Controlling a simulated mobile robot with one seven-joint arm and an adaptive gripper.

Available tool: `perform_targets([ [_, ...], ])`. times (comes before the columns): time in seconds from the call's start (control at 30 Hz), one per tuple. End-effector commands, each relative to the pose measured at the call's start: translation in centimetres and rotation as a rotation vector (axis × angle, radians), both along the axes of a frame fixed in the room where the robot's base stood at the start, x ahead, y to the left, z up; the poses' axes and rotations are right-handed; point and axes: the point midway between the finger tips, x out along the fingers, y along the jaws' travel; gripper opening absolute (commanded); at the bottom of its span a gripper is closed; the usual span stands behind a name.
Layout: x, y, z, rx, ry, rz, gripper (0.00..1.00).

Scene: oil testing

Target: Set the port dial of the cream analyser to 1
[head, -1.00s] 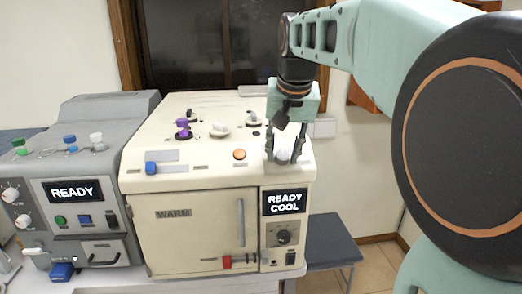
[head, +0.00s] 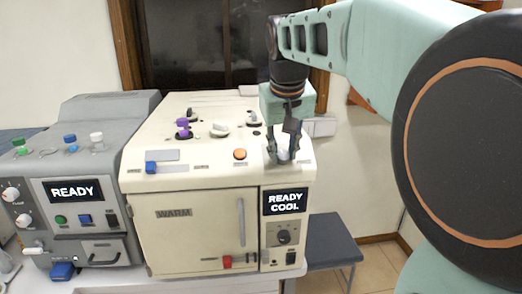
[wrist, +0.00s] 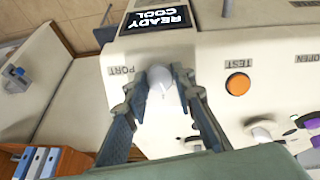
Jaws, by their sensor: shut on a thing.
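The cream analyser (head: 190,210) stands in the middle of the head view, with its small screen (head: 285,202) reading READY COOL. Its port dial (wrist: 164,106) is a pale knob on the top panel, near the front right corner, beside the word PORT in the wrist view. My gripper (head: 284,157) points down over that corner; in the wrist view its two fingers (wrist: 166,88) are shut on the dial, one on each side. The fingers hide part of the dial, and I cannot read any number or pointer on it.
An orange TEST button (head: 240,154), a white knob (head: 220,130) and purple knobs (head: 183,127) share the analyser's top. A grey machine (head: 75,195) reading READY stands at the left. A dark stool (head: 333,240) is at the right. My arm crosses the upper right.

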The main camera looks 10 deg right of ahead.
Motion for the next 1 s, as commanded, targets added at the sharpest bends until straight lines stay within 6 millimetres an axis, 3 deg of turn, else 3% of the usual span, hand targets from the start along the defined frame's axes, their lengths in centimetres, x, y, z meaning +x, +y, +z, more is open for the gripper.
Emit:
perform_targets([
  [0.5, -0.08, 0.17, -0.05, -0.232, -0.002, 0.334, 0.0],
  [1.0, -0.09, 0.17, -0.01, -0.307, -0.003, 0.443, 0.0],
])
